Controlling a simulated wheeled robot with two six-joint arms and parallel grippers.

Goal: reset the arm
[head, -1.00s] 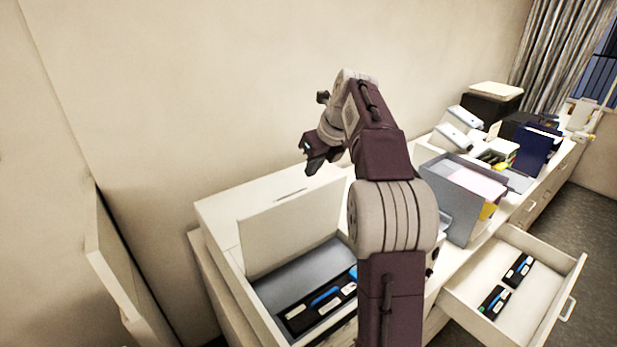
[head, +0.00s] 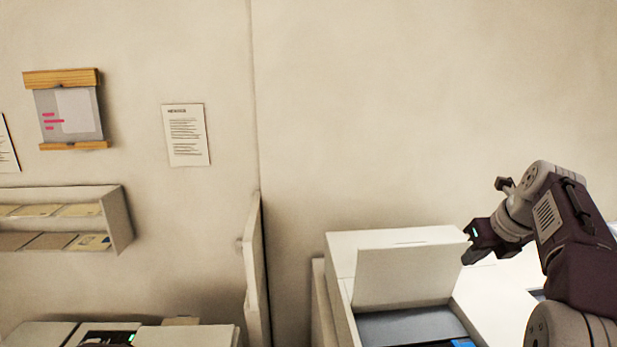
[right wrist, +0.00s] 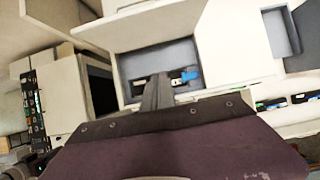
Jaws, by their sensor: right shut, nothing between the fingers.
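My right arm comes in from the right edge of the head view. In the right wrist view the closed fingers (right wrist: 157,92) point toward the cabinet's open compartment. My left gripper is not in view.
The white cabinet (head: 342,250) has its lid (head: 405,275) raised, with dark and blue items inside. A white upright panel (head: 254,270) stands left of it. A wall shelf (head: 118,220), a notice (head: 186,135) and a hanging board (head: 70,112) are on the wall.

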